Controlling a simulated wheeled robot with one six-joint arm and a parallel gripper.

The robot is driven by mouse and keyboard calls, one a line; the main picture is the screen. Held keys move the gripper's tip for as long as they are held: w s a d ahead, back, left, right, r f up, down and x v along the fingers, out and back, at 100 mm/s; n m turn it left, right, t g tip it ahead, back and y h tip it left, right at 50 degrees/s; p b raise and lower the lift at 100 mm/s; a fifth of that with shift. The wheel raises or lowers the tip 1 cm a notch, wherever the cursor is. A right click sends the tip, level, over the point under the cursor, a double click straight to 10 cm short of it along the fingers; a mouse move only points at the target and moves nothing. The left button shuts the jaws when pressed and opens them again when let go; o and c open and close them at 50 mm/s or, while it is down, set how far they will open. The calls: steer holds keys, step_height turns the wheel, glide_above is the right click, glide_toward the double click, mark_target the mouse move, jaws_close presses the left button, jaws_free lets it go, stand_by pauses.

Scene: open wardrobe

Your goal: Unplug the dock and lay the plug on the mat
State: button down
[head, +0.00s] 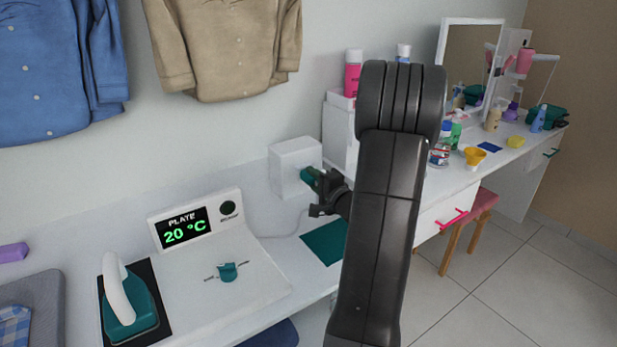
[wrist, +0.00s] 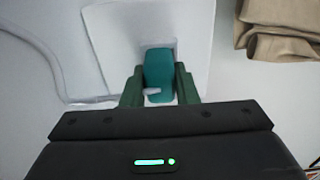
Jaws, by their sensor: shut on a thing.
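The teal plug (wrist: 159,70) is between the fingers of my gripper (wrist: 160,88) in the wrist view, right against the white socket box (wrist: 110,35). In the head view my gripper (head: 318,190) is shut on the plug (head: 310,178) at the front of the white box (head: 292,157). I cannot tell whether the plug is fully seated. The dock (head: 190,287) has a display reading 20 °C and holds a teal iron (head: 130,305). A grey cord (head: 290,232) runs from the dock's side. The teal mat (head: 325,242) lies on the counter, partly hidden by my arm.
Shirts hang on the wall, a blue one (head: 62,65) and a tan one (head: 225,45). A white cabinet (head: 340,130) with bottles stands right of the box, partly behind my arm. Further right is a vanity with a mirror (head: 470,70) and a pink stool (head: 480,203).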

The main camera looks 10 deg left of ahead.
steer(key=shift+s+d, duration=0.15)
steer(key=shift+d, duration=0.1)
steer(key=shift+b+v, duration=0.9)
steer(key=shift+b, duration=0.1)
stand_by(0.7)
steer(key=shift+b+v, duration=1.05)
steer(key=shift+v, duration=0.9)
steer(key=shift+r, duration=0.1)
steer(key=shift+r, duration=0.1)
